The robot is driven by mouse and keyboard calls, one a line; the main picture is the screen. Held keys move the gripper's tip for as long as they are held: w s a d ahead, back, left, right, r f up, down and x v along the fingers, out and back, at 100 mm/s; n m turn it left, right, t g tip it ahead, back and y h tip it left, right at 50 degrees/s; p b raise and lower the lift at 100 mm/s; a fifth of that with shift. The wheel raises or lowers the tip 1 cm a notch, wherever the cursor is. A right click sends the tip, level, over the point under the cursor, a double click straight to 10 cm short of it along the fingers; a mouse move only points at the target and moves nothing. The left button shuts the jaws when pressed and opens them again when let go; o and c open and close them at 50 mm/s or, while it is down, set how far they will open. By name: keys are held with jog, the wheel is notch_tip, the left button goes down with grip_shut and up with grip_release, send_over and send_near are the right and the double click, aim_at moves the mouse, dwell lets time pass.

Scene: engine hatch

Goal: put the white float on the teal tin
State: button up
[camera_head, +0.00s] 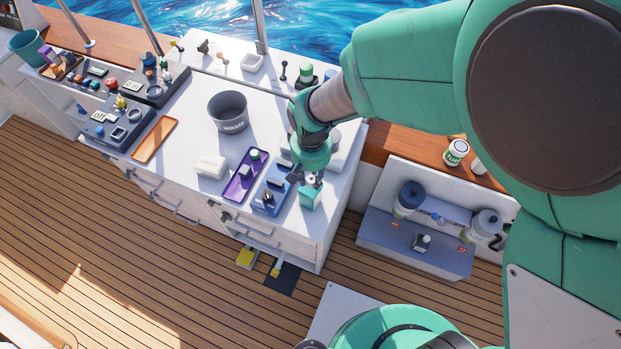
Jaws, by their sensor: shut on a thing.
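My gripper (311,181) hangs at the front right of the white counter, fingers down. It is shut on a small whitish thing, which looks like the white float (312,178), mostly hidden by the fingers. The teal tin (310,199) stands on the counter directly below the fingertips. From this angle I cannot tell whether the float touches the top of the tin or is just above it.
Left of the tin are a blue tray (270,192) with small parts, a purple tray (240,183) and a white box (211,166). A grey bucket (228,112) stands behind. An orange tray (155,139) lies further left. The counter's right edge is close by.

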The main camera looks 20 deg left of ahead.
aim_at(310, 182)
jog(key=shift+w+a, duration=0.35)
jog(key=shift+a, duration=0.05)
jog(key=shift+d+f, duration=0.1)
jog(key=shift+f, duration=1.7)
jog(key=shift+f, duration=0.15)
jog(key=o, duration=0.8)
jog(key=shift+o, duration=0.2)
notch_tip(310, 182, up, 12)
jog(key=shift+r, duration=0.15)
